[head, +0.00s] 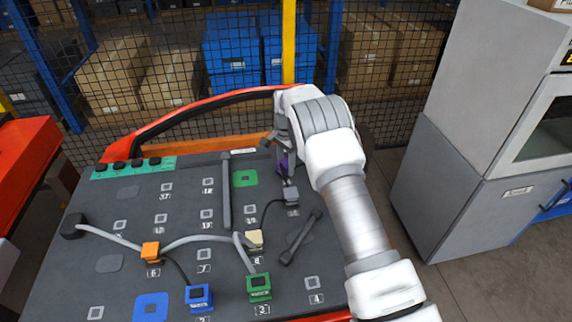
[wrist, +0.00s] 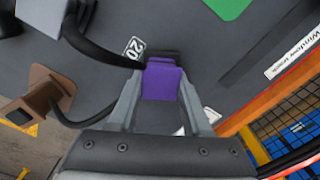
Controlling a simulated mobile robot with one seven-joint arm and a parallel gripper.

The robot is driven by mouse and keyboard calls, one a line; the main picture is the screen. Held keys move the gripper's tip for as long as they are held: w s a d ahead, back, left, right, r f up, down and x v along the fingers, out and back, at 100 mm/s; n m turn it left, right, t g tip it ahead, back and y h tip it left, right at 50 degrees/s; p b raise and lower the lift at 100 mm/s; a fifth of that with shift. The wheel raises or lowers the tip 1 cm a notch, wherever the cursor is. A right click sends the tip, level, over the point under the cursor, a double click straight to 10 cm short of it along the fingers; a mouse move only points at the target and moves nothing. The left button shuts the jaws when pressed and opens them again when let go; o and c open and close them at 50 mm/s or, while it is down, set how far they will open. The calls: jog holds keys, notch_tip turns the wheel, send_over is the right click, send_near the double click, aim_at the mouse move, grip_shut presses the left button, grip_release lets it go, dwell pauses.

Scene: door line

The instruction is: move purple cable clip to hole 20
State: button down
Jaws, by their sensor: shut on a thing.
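The purple cable clip (wrist: 162,82) is between the fingers of my gripper (wrist: 162,88) in the wrist view. The label 20 (wrist: 134,48) is printed on the grey board just left of and above the clip there. A dark part shows directly behind the clip; I cannot tell whether it is hole 20 or part of the clip. In the head view my gripper (head: 284,160) points down at the board's far right, with a little of the purple clip (head: 283,168) showing. Whether the clip touches the board or sits in the hole is hidden.
The grey board (head: 135,205) carries an orange clip (head: 150,251), a blue clip (head: 199,297), a green clip (head: 259,286) and a beige clip (head: 254,239) with cables. A grey block (head: 291,195) with a black cable stands close in front of my gripper. A mesh fence (head: 180,60) stands behind.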

dwell(0.4)
jog(key=shift+c, duration=1.4)
grip_release()
notch_tip(320, 180, up, 17)
jog(key=shift+r+p, duration=0.15)
jog(key=shift+p, duration=0.2)
